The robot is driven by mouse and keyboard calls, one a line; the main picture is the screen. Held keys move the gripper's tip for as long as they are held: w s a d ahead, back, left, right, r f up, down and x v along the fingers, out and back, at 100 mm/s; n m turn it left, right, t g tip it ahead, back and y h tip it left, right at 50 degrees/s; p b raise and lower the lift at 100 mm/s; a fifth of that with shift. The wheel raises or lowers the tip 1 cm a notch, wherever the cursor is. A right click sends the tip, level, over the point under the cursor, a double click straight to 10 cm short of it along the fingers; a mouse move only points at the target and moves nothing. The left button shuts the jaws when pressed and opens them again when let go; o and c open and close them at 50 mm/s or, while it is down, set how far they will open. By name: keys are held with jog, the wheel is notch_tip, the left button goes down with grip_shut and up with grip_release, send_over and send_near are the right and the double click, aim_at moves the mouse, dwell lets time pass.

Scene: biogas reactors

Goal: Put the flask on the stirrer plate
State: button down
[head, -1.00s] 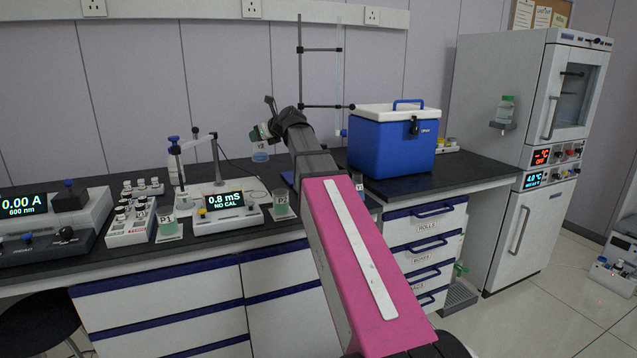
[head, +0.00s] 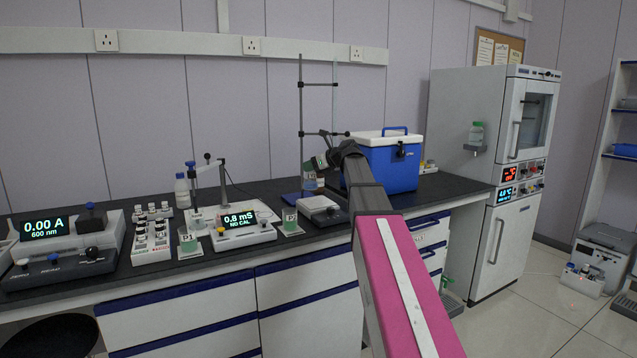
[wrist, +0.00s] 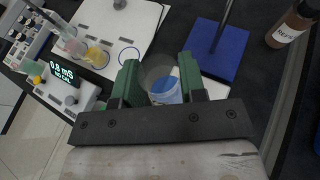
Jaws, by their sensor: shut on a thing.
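My gripper (wrist: 160,78) is shut on a clear flask (wrist: 163,84), which has a blue and white patch low on it. In the head view the flask (head: 309,181) hangs under the gripper (head: 320,163), with bluish liquid in it. The likely stirrer plate is a low grey unit with a dark front (head: 318,204) on the bench, below the flask. The flask looks to be above it, apart from it. In the wrist view a pale edge (wrist: 213,88) shows behind the right finger; the gripper hides the rest.
The retort stand's blue base (wrist: 214,50) and rod (head: 301,110) are close to the flask. A brown bottle (wrist: 292,24), a conductivity meter (head: 243,228), a small beaker (head: 290,221) and a blue cooler (head: 390,168) stand nearby.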

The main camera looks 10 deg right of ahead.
jog(key=shift+w+d+f, duration=0.35)
jog(key=shift+d+f, duration=0.1)
jog(key=shift+f, duration=0.55)
jog(key=shift+w+d+f, duration=0.4)
jog(key=shift+d+f, duration=0.05)
jog(key=shift+f, duration=0.6)
jog(key=shift+w+d+f, duration=0.35)
jog(key=shift+d+f, duration=0.1)
jog(key=shift+f, duration=0.55)
jog(key=shift+f, duration=0.1)
jog(key=c, duration=0.7)
grip_release()
jog(key=v, duration=1.2)
jog(key=shift+r, duration=0.2)
